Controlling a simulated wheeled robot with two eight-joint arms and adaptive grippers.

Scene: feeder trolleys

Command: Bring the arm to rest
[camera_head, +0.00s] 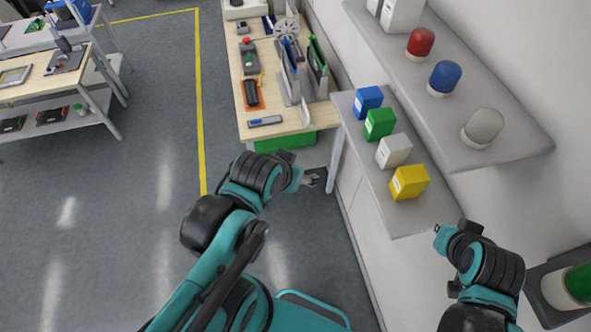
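My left arm comes up from the bottom of the head view, teal and black. Its gripper (313,180) is small and grey, over the floor just below the workbench's front end and left of the grey cabinet. It touches nothing that I can see, and its fingers are too small to tell whether they are open. My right arm (490,270) is at the lower right, in front of the wall, below the shelves. Its teal wrist end points up and left; the fingers of the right gripper cannot be made out.
A grey lower shelf (408,218) holds blue, green, white and yellow boxes. An upper shelf (520,148) holds red, blue and grey capped jars. A wooden workbench (290,125) with tools stands ahead. A dark tray (540,290) with a green-and-white jar is beside my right arm. Open floor (130,200) lies left.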

